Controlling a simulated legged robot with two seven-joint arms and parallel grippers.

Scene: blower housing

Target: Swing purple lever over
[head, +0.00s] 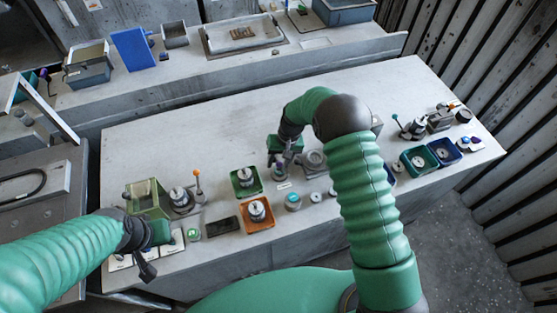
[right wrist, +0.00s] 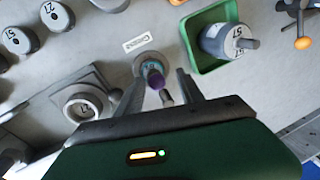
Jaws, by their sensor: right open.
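The purple lever (right wrist: 154,78) stands on a small round base with a teal ring (right wrist: 147,60) in the right wrist view. Its purple knob shows between the fingers of my right gripper (right wrist: 160,88), which is open with one finger on each side. I cannot tell whether a finger touches it. In the head view my right gripper (head: 279,160) is low over the middle of the bench, and the lever is mostly hidden there. My left gripper (head: 146,269) is at the bench's front left edge, away from the lever; its jaws are unclear.
A green tray (right wrist: 190,38) with a grey weight stands close right of the lever in the right wrist view. A grey block with a round fitting (right wrist: 66,110) is at left. In the head view, an orange tray (head: 245,226) is near the front; the bench's back is clear.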

